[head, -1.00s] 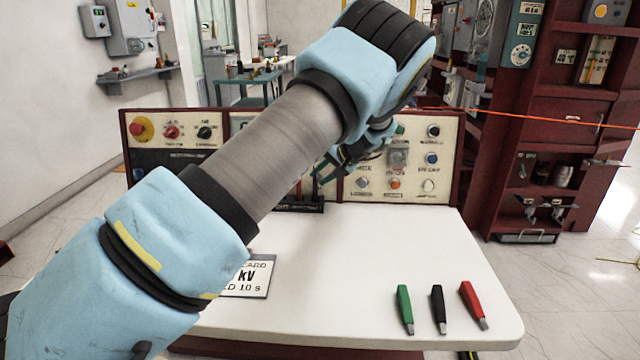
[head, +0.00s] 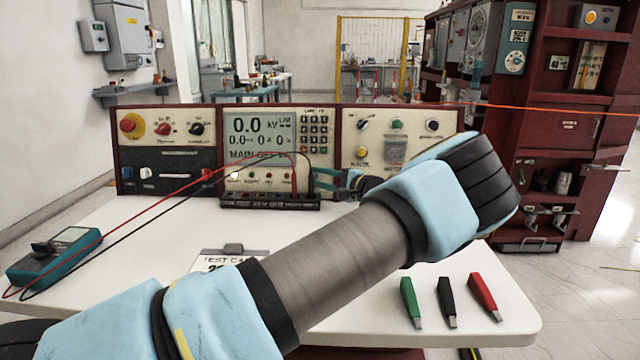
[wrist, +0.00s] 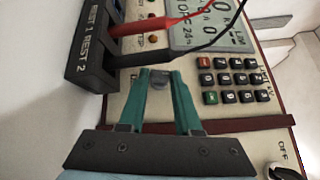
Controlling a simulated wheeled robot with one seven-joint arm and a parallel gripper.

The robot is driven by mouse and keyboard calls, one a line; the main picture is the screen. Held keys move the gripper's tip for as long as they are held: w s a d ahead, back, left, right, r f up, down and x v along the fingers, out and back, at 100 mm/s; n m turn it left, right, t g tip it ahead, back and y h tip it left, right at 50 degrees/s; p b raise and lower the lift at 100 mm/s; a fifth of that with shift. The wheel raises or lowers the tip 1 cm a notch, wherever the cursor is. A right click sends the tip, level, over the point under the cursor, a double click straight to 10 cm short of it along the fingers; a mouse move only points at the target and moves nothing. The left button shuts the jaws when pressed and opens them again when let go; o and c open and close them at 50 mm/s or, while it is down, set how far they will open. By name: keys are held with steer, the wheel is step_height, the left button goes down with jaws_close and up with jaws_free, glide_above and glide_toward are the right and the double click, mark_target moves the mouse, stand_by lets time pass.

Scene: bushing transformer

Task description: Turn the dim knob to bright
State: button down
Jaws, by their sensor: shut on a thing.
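In the head view my gripper (head: 322,180) reaches the lower right edge of the main display panel (head: 285,190), and the knob is hidden there. The display (head: 258,132) is lit and reads 0.0 kV.
The black rest holder (head: 270,203) and red and black leads lie close to the fingers. A keypad (wrist: 232,80) is to the right in the wrist view. A teal meter (head: 55,255) sits on the left of the white table; green, black and red probes lie at front right.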

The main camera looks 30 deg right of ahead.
steer(key=shift+f+m+t+b, duration=0.2)
steer(key=shift+m+t+b, duration=0.35)
steer(key=shift+m+t, duration=0.5)
steer(key=shift+a, duration=0.1)
steer(key=c, duration=0.6)
jaws_free()
steer(key=shift+b+v, duration=0.45)
steer(key=shift+v, duration=3.25)
steer(key=shift+f, duration=0.1)
steer(key=shift+c, duration=0.2)
